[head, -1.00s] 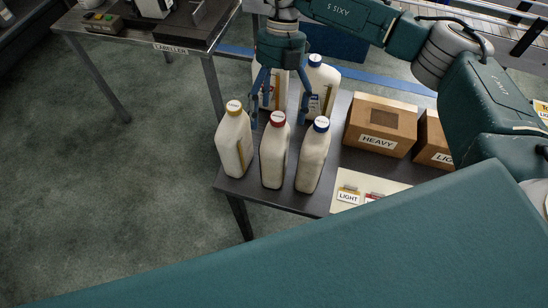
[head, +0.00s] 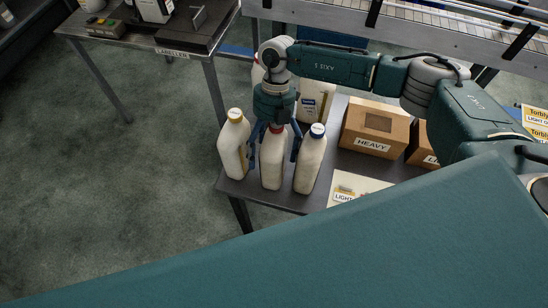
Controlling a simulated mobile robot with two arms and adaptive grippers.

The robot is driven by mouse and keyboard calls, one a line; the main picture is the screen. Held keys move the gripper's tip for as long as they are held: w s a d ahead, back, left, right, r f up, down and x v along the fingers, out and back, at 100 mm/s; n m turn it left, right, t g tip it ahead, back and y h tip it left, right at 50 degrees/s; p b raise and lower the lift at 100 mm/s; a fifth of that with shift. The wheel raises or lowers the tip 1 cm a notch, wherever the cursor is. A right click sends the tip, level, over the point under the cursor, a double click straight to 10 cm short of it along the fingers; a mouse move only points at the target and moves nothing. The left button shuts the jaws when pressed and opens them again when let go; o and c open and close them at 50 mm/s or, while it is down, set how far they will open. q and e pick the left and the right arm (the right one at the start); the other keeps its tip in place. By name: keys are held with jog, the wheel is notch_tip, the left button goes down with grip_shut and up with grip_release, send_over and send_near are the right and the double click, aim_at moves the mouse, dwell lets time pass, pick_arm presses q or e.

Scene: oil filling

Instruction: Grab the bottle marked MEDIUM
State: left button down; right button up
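Three white bottles stand in the front row on the dark table: one with a yellow cap (head: 233,150), one with a red cap (head: 273,163) and one with a blue cap (head: 310,163). My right gripper (head: 274,156) points down over the red-capped bottle. Its blue fingers are spread on either side of that bottle's cap and neck; I cannot tell whether they touch it. No MEDIUM marking can be read on any bottle. A card (head: 376,184) on the table reads LIGHT; the rest is hidden by my green body. My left gripper is not in view.
More bottles stand behind, partly hidden by my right arm, one of them here (head: 314,98). A HEAVY box (head: 375,125) and another box (head: 421,149) stand to the right. A labeller table (head: 182,50) is at the upper left, a conveyor (head: 430,30) at the back.

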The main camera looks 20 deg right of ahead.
jog(key=c, duration=1.9)
jog(key=shift+w+r, duration=0.1)
jog(key=shift+c, duration=0.9)
